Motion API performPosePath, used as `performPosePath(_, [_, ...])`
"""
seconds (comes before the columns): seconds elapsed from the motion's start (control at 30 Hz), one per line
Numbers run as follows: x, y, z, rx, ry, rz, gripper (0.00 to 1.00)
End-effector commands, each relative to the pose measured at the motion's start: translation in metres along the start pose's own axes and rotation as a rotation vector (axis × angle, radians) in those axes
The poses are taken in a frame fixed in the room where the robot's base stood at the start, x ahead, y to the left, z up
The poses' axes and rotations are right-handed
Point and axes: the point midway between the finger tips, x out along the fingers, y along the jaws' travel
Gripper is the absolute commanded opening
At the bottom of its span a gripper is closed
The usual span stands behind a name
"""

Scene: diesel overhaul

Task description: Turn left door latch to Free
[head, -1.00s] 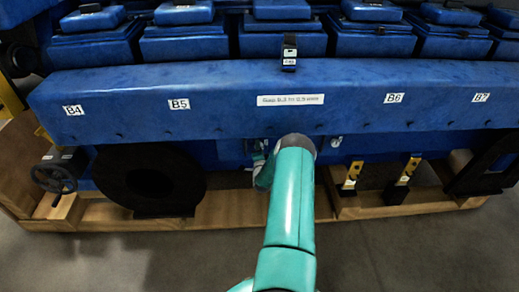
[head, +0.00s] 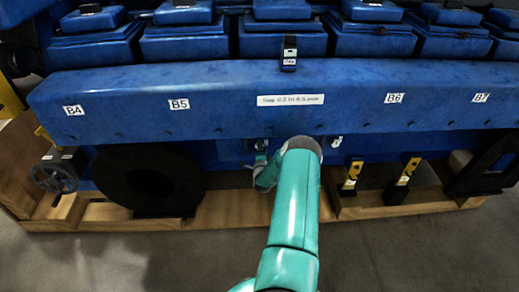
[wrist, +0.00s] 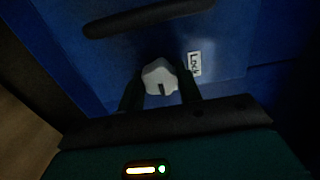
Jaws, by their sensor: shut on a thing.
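In the wrist view the left door latch is a pale grey knob (wrist: 160,74) on a blue door panel (wrist: 105,60). A dark slot or mark shows on its lower edge. A white label reading "Lock" (wrist: 194,63) is just right of the knob; no "Free" label can be made out. My gripper (wrist: 160,86) has its two dark fingers on either side of the knob, shut on it. In the head view a small part of the latch area (head: 261,145) shows under the blue ledge, and my arm hides most of the gripper (head: 264,178).
A dark bar handle (wrist: 147,17) lies above the knob in the wrist view. In the head view, a second latch (head: 336,142) is right of my arm. The blue ledge (head: 230,95) overhangs the door. A black ring (head: 150,178) and yellow-black pieces (head: 403,178) flank the arm.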

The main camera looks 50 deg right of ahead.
Motion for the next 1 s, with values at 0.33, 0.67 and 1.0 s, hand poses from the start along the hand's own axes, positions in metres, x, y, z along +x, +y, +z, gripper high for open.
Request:
performPosePath(0.33, [0.0, 0.0, 0.001, -0.001, -0.001, 0.0, 0.56])
performPosePath(0.67, [-0.016, 0.001, 0.0, 0.0, -0.001, 0.002, 0.56])
performPosePath(1.0, [-0.087, 0.0, 0.0, 0.0, -0.001, 0.003, 0.56])
